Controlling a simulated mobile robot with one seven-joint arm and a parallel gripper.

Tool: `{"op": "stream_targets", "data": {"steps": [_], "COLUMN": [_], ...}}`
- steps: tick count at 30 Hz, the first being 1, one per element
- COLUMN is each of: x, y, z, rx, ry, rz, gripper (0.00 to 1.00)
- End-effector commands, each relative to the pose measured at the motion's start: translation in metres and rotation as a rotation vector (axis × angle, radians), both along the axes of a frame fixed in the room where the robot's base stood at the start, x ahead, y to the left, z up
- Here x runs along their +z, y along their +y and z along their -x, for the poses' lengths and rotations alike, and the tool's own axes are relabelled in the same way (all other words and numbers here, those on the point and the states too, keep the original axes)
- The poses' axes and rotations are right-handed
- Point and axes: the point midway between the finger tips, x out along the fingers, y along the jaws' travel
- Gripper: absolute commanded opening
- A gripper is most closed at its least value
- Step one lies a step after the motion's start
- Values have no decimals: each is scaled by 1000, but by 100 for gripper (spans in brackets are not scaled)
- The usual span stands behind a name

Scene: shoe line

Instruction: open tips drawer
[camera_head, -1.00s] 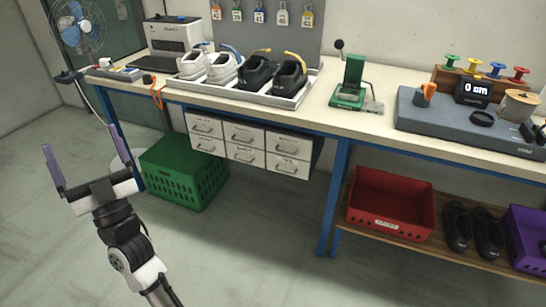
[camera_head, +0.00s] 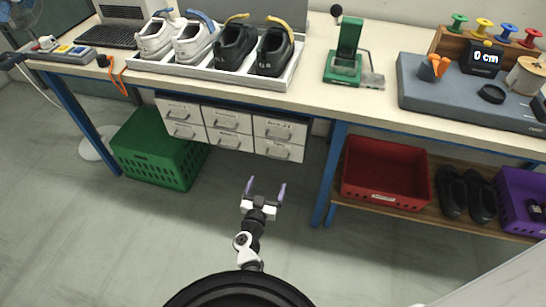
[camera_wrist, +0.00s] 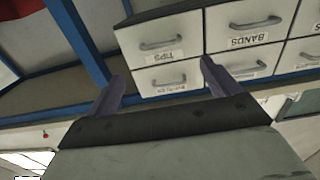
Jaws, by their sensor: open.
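The tips drawer (camera_head: 279,151) is the lower right white drawer of the cabinet under the bench, and it looks shut. In the wrist view, which is upside down, the drawer front labelled TIPS (camera_wrist: 158,39) shows its grey handle (camera_wrist: 162,44) near the top. My gripper (camera_head: 266,187) is open and empty, in front of and below the cabinet in the head view. In the wrist view its two fingers (camera_wrist: 161,75) point toward the right-hand drawer column, apart from the handle.
Other shut drawers include one labelled BANDS (camera_wrist: 250,27). A green crate (camera_head: 158,160) stands on the floor at left. A blue bench leg (camera_head: 330,175) and a red crate (camera_head: 384,180) on the lower shelf are at right. A shoe tray (camera_head: 215,73) sits above.

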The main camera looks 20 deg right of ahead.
Motion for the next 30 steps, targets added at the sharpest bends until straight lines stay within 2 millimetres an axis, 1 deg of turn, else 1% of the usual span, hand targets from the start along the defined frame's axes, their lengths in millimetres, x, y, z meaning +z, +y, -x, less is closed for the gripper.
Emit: {"op": "stream_targets", "data": {"steps": [1, 9, 15, 21, 30], "x": [1, 0, 0, 0, 1], "y": [-5, -37, -54, -63, -64], "z": [-10, -57, -84, -95, -97], "rx": [-1, 0, 1, 2, 3], "ry": [-4, -6, -5, -3, -3], "rz": [-1, -1, -2, -1, -1], "gripper": [89, 89, 89, 89, 89]}}
